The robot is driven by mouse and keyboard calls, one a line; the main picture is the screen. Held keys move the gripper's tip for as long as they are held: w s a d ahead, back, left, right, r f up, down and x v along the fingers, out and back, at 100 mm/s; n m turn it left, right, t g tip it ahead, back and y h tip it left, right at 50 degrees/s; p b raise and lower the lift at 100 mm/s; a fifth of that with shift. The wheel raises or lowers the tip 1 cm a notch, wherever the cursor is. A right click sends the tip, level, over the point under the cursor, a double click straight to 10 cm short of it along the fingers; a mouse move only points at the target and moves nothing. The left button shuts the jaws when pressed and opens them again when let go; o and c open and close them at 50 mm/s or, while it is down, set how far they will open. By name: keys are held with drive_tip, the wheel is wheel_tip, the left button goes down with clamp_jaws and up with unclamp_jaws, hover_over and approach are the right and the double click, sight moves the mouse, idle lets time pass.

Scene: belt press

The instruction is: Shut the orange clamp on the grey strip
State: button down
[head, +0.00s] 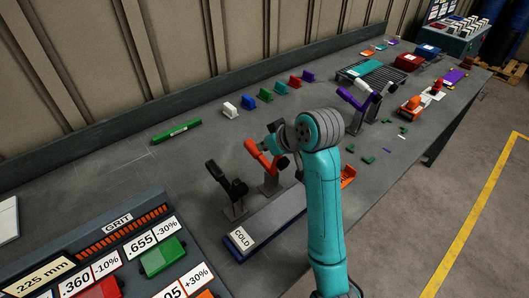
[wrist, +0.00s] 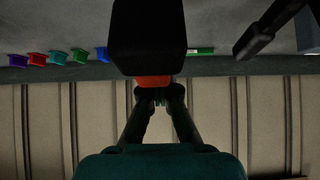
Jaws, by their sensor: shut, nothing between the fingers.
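The orange clamp (head: 257,154) stands on the bench at the inner edge of the grey strip, its orange lever tilted up to the left. The grey strip (head: 275,216) lies flat, with a white COLD label and a blue end. My gripper (head: 274,137) is shut and empty, close beside the clamp's lever; I cannot tell if they touch. In the wrist view my gripper's fingertips (wrist: 158,96) are together, just below an orange part (wrist: 153,82). A large dark block (wrist: 148,35) covers much of that part.
A grit panel (head: 110,255) fills the lower left. Several small coloured blocks (head: 265,94) line the back of the bench, near a green bar (head: 176,131).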

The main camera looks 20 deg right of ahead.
drive_tip(key=shift+s+d+r, duration=0.15)
drive_tip(key=shift+s+d, duration=0.05)
drive_tip(key=shift+s, duration=0.2)
drive_tip(key=shift+s+d+r, duration=0.1)
drive_tip(key=shift+s+d, duration=0.05)
drive_tip(key=shift+s, duration=0.25)
drive_tip(key=shift+s+d+f, duration=0.1)
drive_tip(key=shift+s+d, duration=0.2)
drive_tip(key=shift+s, duration=0.55)
drive_tip(key=shift+s+d, duration=0.25)
drive_tip(key=shift+s, duration=0.55)
drive_tip(key=c, duration=1)
unclamp_jaws()
drive_tip(key=shift+o, duration=0.2)
